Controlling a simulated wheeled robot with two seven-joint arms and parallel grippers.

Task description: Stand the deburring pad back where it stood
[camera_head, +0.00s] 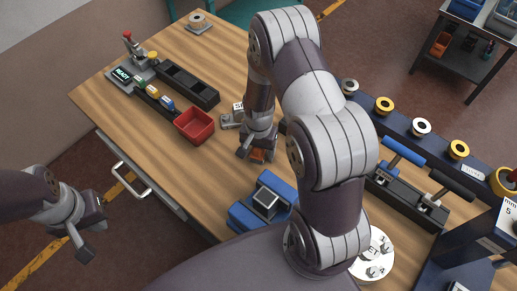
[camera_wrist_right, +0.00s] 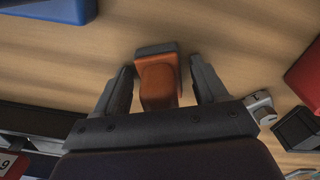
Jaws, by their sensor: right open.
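The deburring pad, an orange block with a dark grey end, is on the wooden table below my right gripper (camera_head: 252,154). In the head view only a bit of the pad (camera_head: 257,155) shows beneath the fingers. In the right wrist view the pad (camera_wrist_right: 158,82) lies between the two spread fingers of the right gripper (camera_wrist_right: 160,85), with gaps on both sides. I cannot tell whether it stands or lies flat. My left gripper (camera_head: 92,225) hangs empty off the table's left edge, its fingers apart.
A red bin (camera_head: 194,126) and a black tray (camera_head: 188,86) are left of the right gripper. A blue fixture (camera_head: 262,203) is in front of it. A dark rail with rings (camera_head: 421,127) runs along the right. Bare wood (camera_head: 150,150) lies at the left.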

